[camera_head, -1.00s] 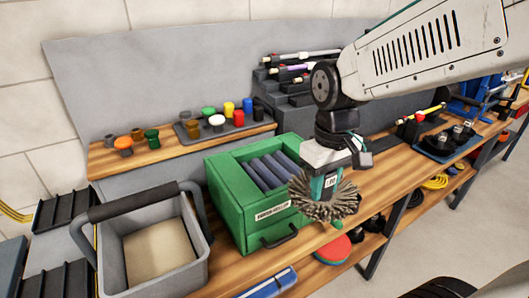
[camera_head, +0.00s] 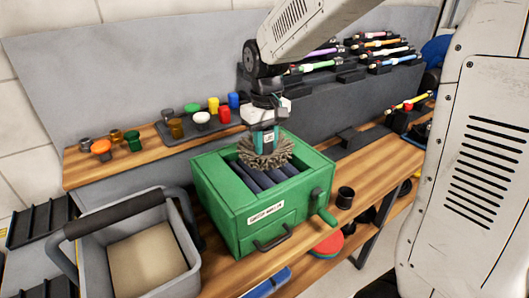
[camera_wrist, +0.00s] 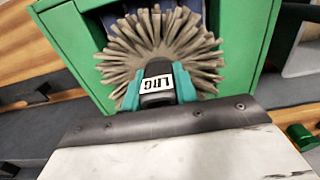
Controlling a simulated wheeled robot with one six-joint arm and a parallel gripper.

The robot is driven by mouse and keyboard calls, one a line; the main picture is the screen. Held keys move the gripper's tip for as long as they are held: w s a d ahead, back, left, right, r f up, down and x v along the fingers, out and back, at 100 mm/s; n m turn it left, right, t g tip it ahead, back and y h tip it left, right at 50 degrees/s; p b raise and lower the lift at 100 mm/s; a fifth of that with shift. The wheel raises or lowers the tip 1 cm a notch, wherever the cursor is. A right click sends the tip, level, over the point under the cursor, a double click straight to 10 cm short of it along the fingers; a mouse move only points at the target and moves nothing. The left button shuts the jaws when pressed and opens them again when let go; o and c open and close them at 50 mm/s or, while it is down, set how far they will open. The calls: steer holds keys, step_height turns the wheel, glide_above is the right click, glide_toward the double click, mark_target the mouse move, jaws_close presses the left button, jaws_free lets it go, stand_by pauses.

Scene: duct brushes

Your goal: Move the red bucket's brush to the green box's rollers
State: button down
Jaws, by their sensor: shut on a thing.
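A round duct brush with grey-brown bristles (camera_head: 266,152) is held in my gripper (camera_head: 265,122), which is shut on its teal and black handle. The brush hangs bristles down over the open top of the green box (camera_head: 228,211). Dark blue rollers (camera_head: 258,181) lie inside the box, partly hidden by the bristles. I cannot tell whether the bristles touch the rollers. In the wrist view the brush (camera_wrist: 160,45) spreads over the box opening, and a label reading "LRG" shows on it. No red bucket is clearly in view.
A grey bucket with a dark handle (camera_head: 190,228) stands left of the box. Several coloured caps sit on a tray (camera_head: 160,131) behind, and a dark stepped rack (camera_head: 310,100) is at back right.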

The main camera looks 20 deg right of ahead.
mark_target(265, 153)
steer(key=shift+w+f, duration=0.1)
steer(key=shift+w, duration=0.1)
steer(key=shift+a+f, duration=0.1)
steer(key=shift+f, duration=1.55)
steer(key=shift+f, duration=0.1)
steer(key=shift+f, duration=0.15)
steer(key=c, duration=1.1)
jaws_free()
